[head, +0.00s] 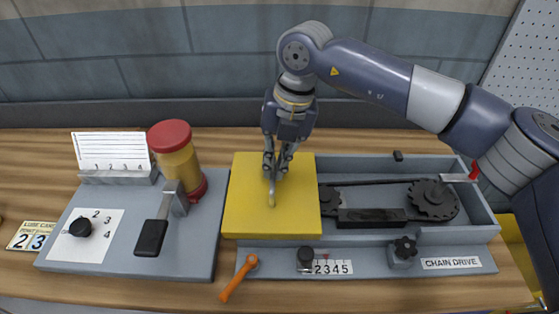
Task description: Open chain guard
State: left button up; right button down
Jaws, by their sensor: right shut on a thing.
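The chain guard (240,208) is a flat yellow cover over the left part of the grey chain drive box (482,215). A pale curved handle (270,196) stands on it. My right gripper (273,173) comes down from above and is shut on this handle. To the right of the guard the box is uncovered and shows dark sprockets (433,201) and a chain. The left sprocket is partly hidden beside the guard's edge. My left gripper is not in view.
In front of the box are an orange lever (238,279), a slider (305,258) on a numbered scale and a black knob (404,250). On the left, a panel (190,265) carries a red-capped yellow container (178,165), a black-handled lever (151,238) and a dial (80,227). A wall stands behind.

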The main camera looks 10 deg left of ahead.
aim_at(287, 184)
jog(key=c, duration=1.7)
grip_release()
jog(key=r, duration=0.4)
jog(key=d+r, duration=0.1)
jog(key=r, duration=0.3)
jog(key=d+r, duration=0.1)
jog(key=r, duration=0.2)
jog(key=shift+w+d+r, duration=0.2)
jog(key=shift+r, duration=0.2)
